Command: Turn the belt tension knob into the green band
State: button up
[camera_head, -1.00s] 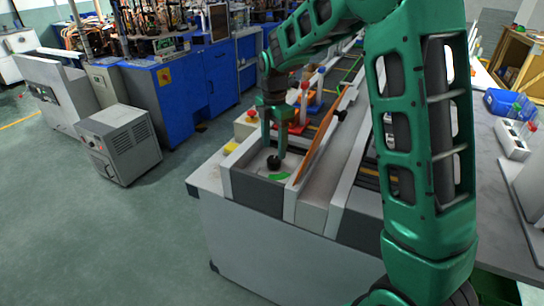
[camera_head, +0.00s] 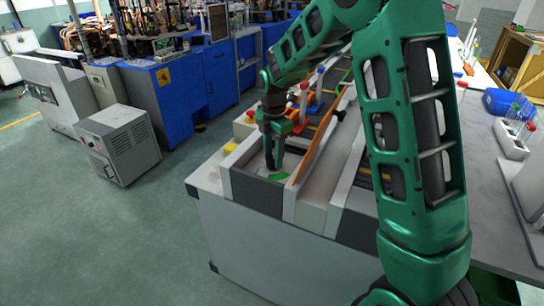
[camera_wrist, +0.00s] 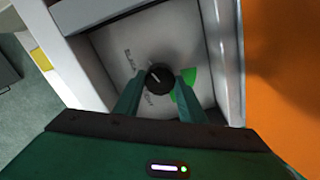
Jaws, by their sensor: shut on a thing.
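The black belt tension knob (camera_wrist: 158,79) sits on a pale panel, with a white pointer line on its top that aims up and left, off the green band. The green band (camera_wrist: 188,78) lies right of the knob; part of it also shows in the head view (camera_head: 279,177). Dark lettering, apparently "SLACK", is printed left of the knob, with more below it, partly covered. My gripper (camera_wrist: 160,88) is shut on the knob, one finger on each side. In the head view my gripper (camera_head: 273,165) points down at the panel and hides the knob.
An orange plate (camera_head: 318,148) stands close to the right of my gripper. Light walls (camera_head: 295,200) bound the panel. Red- and blue-topped parts stand behind. Open floor lies left of the bench.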

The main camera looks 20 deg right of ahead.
jog(key=shift+m, duration=0.3)
jog(key=m, duration=0.3)
jog(key=shift+w, duration=0.1)
jog(key=m, duration=0.4)
jog(key=shift+r, duration=0.1)
jog(key=m, duration=0.4)
jog(key=shift+w+m, duration=0.1)
jog(key=shift+m, duration=0.2)
jog(key=m, duration=0.3)
jog(key=shift+m, duration=0.3)
jog(key=m, duration=1.1)
jog(key=shift+m, duration=1.8)
